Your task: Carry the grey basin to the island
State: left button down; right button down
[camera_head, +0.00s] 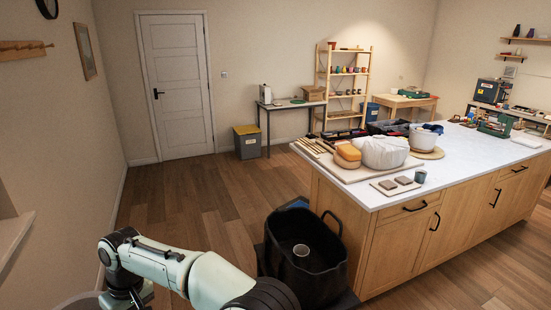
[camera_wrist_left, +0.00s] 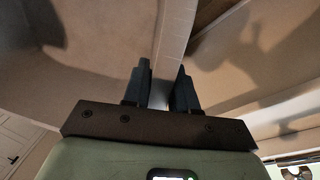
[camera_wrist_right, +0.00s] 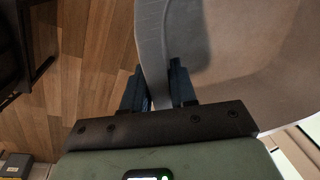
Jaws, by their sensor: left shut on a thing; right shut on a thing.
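The grey basin (camera_head: 82,302) shows only as a bit of rim at the bottom left edge of the head view; the rest is out of frame. My right gripper (camera_head: 136,300) is over that rim. In the right wrist view its fingers (camera_wrist_right: 158,92) are shut on the basin's wall (camera_wrist_right: 151,40), the hollow inside to the right. In the left wrist view my left gripper (camera_wrist_left: 161,85) is shut on a pale rim (camera_wrist_left: 177,35) of the basin. The left gripper is not in the head view. The island (camera_head: 465,155) stands right, apart from the basin.
A black tote bag (camera_head: 300,270) stands by the island's near end. Floor (camera_head: 190,195) towards the door (camera_head: 175,85) is open.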

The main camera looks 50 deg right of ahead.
aim_at(495, 150)
jog(key=z, duration=2.85)
jog(key=i+z, duration=1)
jog(key=i, duration=0.35)
jog(key=i+z, duration=0.2)
jog(key=i, duration=0.65)
jog(key=i+l+u, duration=0.15)
jog(key=i, duration=1.6)
